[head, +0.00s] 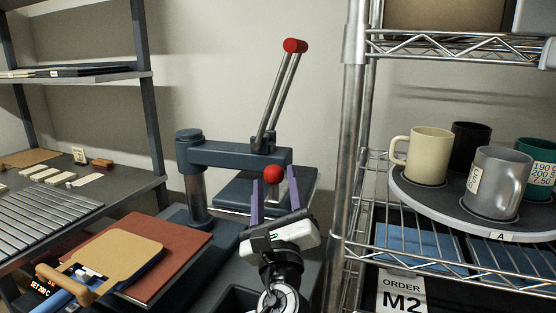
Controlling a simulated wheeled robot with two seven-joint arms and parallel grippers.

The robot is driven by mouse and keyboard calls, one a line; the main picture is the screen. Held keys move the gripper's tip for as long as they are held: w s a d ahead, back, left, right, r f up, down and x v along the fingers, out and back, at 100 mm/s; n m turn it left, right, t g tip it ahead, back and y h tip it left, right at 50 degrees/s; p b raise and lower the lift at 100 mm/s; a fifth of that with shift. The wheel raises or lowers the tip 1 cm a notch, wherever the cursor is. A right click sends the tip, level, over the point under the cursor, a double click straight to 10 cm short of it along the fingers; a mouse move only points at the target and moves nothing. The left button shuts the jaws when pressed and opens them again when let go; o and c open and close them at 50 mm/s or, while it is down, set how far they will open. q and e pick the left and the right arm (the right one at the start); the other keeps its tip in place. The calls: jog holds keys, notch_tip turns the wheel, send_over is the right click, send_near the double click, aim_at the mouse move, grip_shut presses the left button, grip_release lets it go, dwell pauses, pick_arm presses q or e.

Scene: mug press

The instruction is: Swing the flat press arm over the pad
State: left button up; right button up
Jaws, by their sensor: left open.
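The press has a blue-grey arm (235,153) that runs right from an upright post (196,187). A tilted metal lever (279,97) with a red end (295,46) rises from its right end. A dark flat plate (309,179) shows below that end; I cannot tell whether it is the pad or the pressing plate. A red ball knob (275,174) on a short pale stem is in front of the arm. My left gripper (273,181) is open, its purple fingers on either side of the knob; contact is unclear. My right gripper is not in view.
A wire rack post (352,150) stands close on the right. A round shelf tray (430,205) holds several mugs, such as a cream one (428,155). Dark shelving (155,95) stands left.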

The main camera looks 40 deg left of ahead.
pick_arm(q)
jog(key=x, duration=0.7)
jog(key=shift+f, duration=0.1)
grip_shut()
